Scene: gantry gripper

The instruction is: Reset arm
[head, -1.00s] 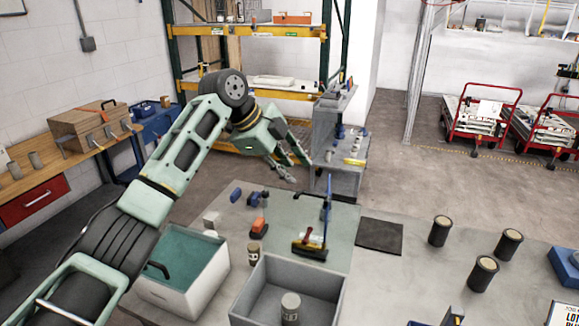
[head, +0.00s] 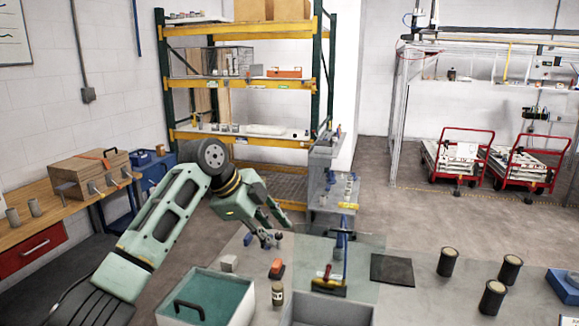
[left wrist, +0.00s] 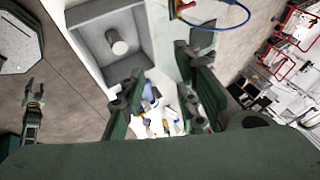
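My left arm comes in from the left in the head view. Its gripper (head: 272,232) hangs over the far left part of the grey bench (head: 420,300). In the left wrist view the left gripper (left wrist: 160,100) has its two fingers apart, with nothing held between them. A second gripper (left wrist: 35,95), which looks like my right one, shows small at the left of that view, away from the bench. Its finger gap is too small to judge. The right gripper does not show in the head view.
A teal-lined bin (head: 212,290) and a grey bin (head: 330,310) stand near the left arm. Small tools, a bottle (head: 277,293) and several dark cylinders (head: 447,262) are on the bench. A side table (head: 60,205) is at left; shelving (head: 240,135) stands behind.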

